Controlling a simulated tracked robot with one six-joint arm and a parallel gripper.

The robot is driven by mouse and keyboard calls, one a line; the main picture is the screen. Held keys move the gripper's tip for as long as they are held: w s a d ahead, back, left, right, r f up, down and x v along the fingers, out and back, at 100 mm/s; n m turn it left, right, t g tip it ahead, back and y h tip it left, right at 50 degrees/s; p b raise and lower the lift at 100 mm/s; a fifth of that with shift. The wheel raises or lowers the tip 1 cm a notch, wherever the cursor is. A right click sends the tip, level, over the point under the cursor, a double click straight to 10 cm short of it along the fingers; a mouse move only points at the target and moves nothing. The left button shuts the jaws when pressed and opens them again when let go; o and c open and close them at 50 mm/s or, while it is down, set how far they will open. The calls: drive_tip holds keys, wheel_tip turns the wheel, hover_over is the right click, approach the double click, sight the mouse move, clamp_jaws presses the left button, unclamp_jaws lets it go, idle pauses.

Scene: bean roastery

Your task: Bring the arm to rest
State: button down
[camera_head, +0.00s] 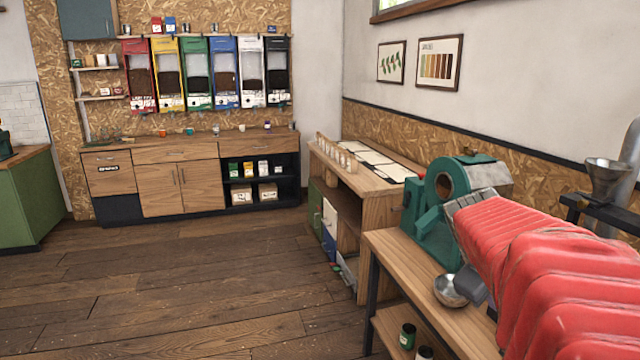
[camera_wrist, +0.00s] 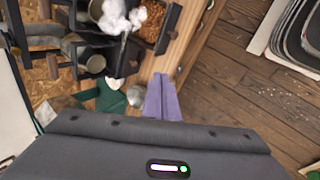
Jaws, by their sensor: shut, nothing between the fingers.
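My arm, in a red ribbed sleeve, reaches in from the right edge of the head view, over the wooden bench (camera_head: 412,262). My gripper (camera_wrist: 163,82) shows in the wrist view as two purple fingers lying together, shut and empty. In that view the fingertips appear beside a small metal bowl (camera_wrist: 136,96) and the bench edge. The bowl also shows on the bench in the head view (camera_head: 449,291). In the head view the fingers cannot be made out clearly.
A green machine (camera_head: 432,222) stands on the bench near my arm. A metal funnel (camera_head: 607,178) stands at the right. The wrist view shows a container of brown beans (camera_wrist: 155,24) and white fluffy stuff (camera_wrist: 116,16). The wooden floor (camera_head: 190,290) at left is clear.

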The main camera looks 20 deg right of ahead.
drive_tip(key=s+a+f+t+y, duration=0.1)
drive_tip(key=a+y, duration=0.1)
drive_tip(key=a, duration=1)
drive_tip(key=s+a+f+m+t+y, duration=0.1)
drive_tip(key=a+f+t+y, duration=0.1)
drive_tip(key=a, duration=1)
drive_tip(key=s+a+f+t+y, duration=0.1)
drive_tip(key=a+f+y, duration=0.1)
drive_tip(key=a, duration=1)
drive_tip(key=shift+s+a+m, duration=0.25)
drive_tip(key=shift+a+m, duration=0.05)
